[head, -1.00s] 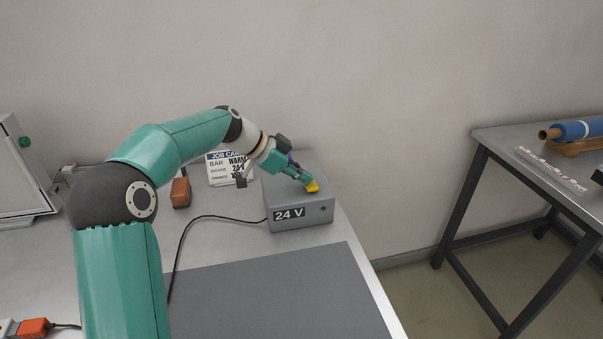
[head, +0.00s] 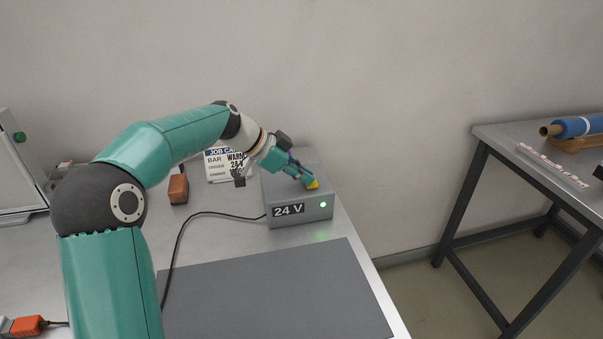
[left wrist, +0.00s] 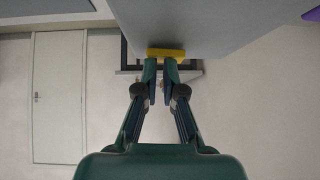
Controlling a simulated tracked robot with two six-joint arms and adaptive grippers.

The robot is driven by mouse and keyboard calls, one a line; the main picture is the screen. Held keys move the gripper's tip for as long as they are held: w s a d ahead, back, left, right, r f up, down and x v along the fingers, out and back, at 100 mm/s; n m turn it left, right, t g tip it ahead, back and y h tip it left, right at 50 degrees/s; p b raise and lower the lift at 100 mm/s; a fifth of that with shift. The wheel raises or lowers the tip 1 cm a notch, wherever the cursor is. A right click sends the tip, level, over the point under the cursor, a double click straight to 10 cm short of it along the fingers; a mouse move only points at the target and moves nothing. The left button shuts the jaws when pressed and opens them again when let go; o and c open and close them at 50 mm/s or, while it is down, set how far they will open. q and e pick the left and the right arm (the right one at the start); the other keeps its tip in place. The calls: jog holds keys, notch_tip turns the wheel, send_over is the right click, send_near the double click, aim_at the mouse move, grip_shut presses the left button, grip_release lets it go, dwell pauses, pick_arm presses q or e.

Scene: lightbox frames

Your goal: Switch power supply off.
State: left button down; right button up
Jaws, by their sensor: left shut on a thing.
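The power supply (head: 285,210) is a grey box labelled "24 V" near the table's right edge. A small green lamp (head: 323,204) is lit on its front face. A yellow switch piece (head: 313,183) sits on its top near the front right, and also shows in the left wrist view (left wrist: 166,53). My left gripper (head: 306,180) reaches down to it from the upper left, its fingers shut on the yellow piece. The fingertips hide part of it, so I cannot tell its exact position. My right gripper is not in view.
A black cable (head: 178,245) runs from the supply across the table. The grey mat (head: 270,295) in front is bare.

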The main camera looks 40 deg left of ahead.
pick_arm(q)
notch_tip(320, 180, up, 4)
jog(key=shift+d+p, duration=0.15)
jog(key=shift+p, duration=1.1)
jog(key=v, duration=1)
jog(key=shift+b, duration=0.35)
jog(key=shift+s, duration=0.15)
